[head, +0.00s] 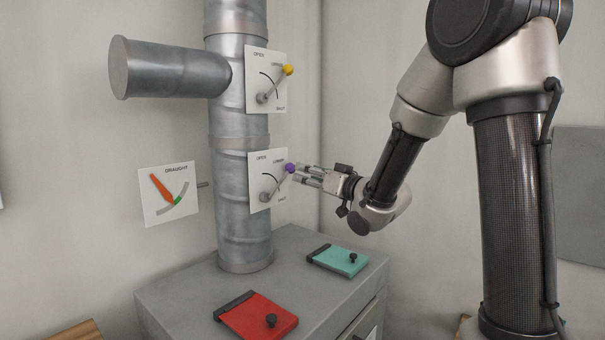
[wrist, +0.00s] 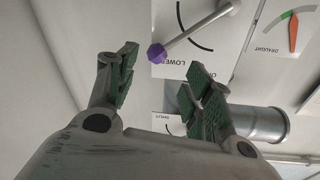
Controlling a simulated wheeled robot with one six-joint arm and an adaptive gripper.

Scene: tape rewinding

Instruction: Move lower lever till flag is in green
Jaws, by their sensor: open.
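The lower lever (head: 277,183) is a grey rod with a purple knob (head: 290,168), angled up and right on the lower white plate (head: 257,165). My gripper (head: 300,175) is open just right of the knob. In the wrist view the knob (wrist: 156,54) shows between the open fingertips (wrist: 162,60), and no grip on it shows. The orange-red flag (head: 161,187) is on the DRAUGHT gauge (head: 152,208), left of the pipe. Its narrow end lies close beside the small green segment (head: 178,200), on its lower-left side; I cannot tell whether they overlap.
An upper lever with a yellow knob (head: 288,70) sits above on the same grey pipe (head: 243,235). A red flap (head: 262,316) and a teal flap (head: 342,260) with black knobs lie on the grey cabinet (head: 185,290).

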